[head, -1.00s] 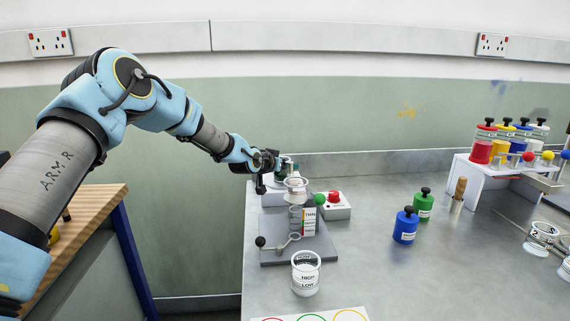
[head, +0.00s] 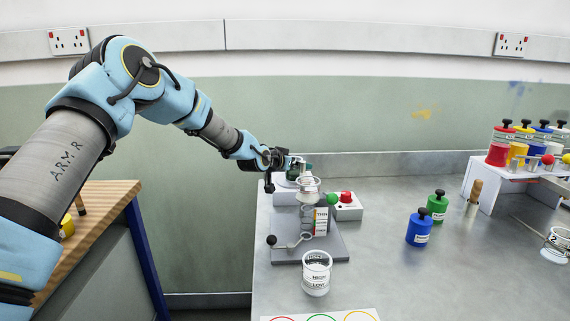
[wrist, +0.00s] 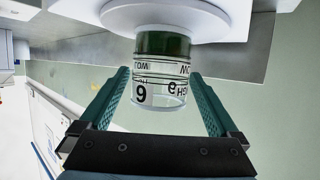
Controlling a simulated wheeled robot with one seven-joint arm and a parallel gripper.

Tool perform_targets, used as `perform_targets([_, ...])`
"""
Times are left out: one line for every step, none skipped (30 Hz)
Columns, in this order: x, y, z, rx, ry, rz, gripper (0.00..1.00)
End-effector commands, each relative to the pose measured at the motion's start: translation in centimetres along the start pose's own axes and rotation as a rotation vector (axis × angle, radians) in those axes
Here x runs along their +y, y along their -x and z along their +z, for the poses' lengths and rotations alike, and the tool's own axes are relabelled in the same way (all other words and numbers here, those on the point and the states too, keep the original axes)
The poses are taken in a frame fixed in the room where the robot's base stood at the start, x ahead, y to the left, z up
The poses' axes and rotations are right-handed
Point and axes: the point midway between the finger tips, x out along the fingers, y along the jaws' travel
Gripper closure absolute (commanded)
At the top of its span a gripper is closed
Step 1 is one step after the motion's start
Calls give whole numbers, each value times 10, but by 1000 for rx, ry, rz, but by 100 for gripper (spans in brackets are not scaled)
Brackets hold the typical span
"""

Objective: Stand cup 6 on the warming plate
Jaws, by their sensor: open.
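Cup 6 (wrist: 160,92) is clear, with black print and dark green contents at its base. In the wrist view, which shows it upside down, its base rests against a round white plate (wrist: 118,14), which looks like the warming plate. My gripper (wrist: 160,76) is open, with one teal finger on each side of the cup and a narrow gap showing on both sides. In the head view my gripper (head: 284,166) is at the back left of the bench, over a white unit (head: 284,196); cup 6 is mostly hidden there.
A grey stand (head: 335,247) holding a funnel-like cup (head: 308,188) is just in front of my gripper. A red-button box (head: 349,209) is beside it. Another clear cup (head: 316,280) stands nearer. Green (head: 438,206) and blue (head: 419,230) jars stand right, with open bench between.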

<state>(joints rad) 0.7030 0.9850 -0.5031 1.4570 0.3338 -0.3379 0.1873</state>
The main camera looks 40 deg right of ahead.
Motion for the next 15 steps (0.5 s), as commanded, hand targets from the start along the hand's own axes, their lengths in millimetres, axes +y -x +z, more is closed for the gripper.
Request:
perform_targets([0, 9, 2, 1, -1, -1, 3])
perform_targets([0, 15, 2, 1, -2, -1, 3])
perform_targets([-1, 24, 2, 1, -1, -2, 3])
perform_targets([-1, 30, 2, 1, -1, -2, 3])
perform_targets([-1, 36, 2, 1, -2, -2, 3])
perform_targets([-1, 45, 2, 1, -2, -2, 3])
perform_targets([-1, 51, 2, 2, -2, -2, 3])
perform_targets([0, 57, 2, 1, -2, -1, 3])
perform_targets([-1, 65, 2, 1, -1, -2, 3])
perform_targets([-1, 71, 2, 1, -1, -2, 3])
perform_targets([0, 76, 2, 1, -1, -2, 3])
perform_targets([-1, 82, 2, 1, 0, -3, 3])
perform_targets([-1, 86, 2, 2, 0, -3, 3])
perform_targets([-1, 90, 1, 2, 0, -2, 3])
perform_targets([0, 94, 1, 2, -1, -1, 3])
